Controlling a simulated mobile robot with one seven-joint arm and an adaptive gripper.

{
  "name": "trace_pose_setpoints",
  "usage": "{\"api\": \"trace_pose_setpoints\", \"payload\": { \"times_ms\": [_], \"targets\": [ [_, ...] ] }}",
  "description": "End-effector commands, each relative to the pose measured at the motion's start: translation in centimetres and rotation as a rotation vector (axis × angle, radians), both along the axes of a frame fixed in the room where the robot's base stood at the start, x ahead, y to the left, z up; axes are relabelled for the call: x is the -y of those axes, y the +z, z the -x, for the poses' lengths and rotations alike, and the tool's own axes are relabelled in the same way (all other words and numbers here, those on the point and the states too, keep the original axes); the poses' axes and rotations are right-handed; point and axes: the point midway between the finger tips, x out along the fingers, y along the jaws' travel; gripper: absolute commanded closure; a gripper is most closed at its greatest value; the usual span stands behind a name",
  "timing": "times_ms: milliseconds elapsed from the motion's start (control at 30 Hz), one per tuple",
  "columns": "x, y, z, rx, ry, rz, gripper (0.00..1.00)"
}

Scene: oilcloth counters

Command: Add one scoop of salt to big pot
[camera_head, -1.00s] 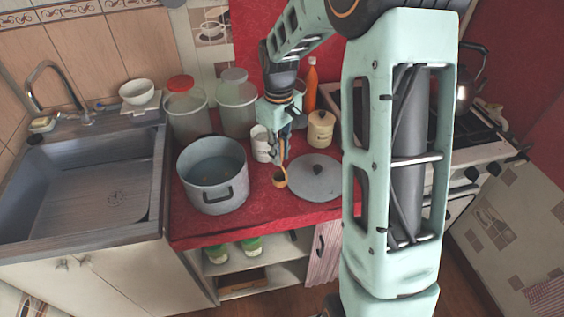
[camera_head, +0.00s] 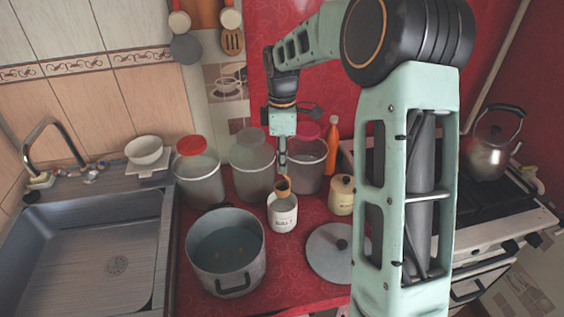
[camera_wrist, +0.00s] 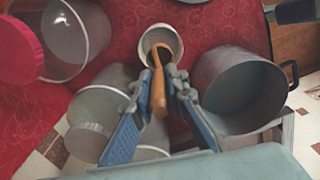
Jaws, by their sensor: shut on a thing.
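My gripper (camera_head: 283,165) is shut on the handle of a small wooden scoop (camera_head: 284,187) and points down. The blue fingers (camera_wrist: 153,105) also show in the wrist view, with the scoop's orange-brown handle (camera_wrist: 157,92) between them. The scoop's head is at the mouth of a white lettered canister (camera_head: 283,215); I cannot tell whether it is above the rim or slightly inside. The label is too small to read surely. The big grey pot (camera_head: 240,275) stands open to the canister's left, with liquid and small bits inside. In the wrist view the pot (camera_wrist: 245,120) is right of the canister (camera_wrist: 168,32).
Large clear jars (camera_head: 200,180) stand behind on the red counter (camera_head: 295,288). A cream lidded jar (camera_head: 341,196), an orange bottle (camera_head: 329,148) and a flat grey lid (camera_head: 325,262) are to the right. The sink (camera_head: 90,245) is left, the stove (camera_head: 490,215) right.

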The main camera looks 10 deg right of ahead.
Motion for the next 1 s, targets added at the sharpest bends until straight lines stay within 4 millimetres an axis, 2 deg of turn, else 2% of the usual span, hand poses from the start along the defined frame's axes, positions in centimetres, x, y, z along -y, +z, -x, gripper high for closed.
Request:
{"api": "trace_pose_setpoints", "payload": {
  "times_ms": [1000],
  "targets": [
    [0.0, -8.6, 0.0, -0.001, -0.003, 0.001, 1.0]
  ]
}}
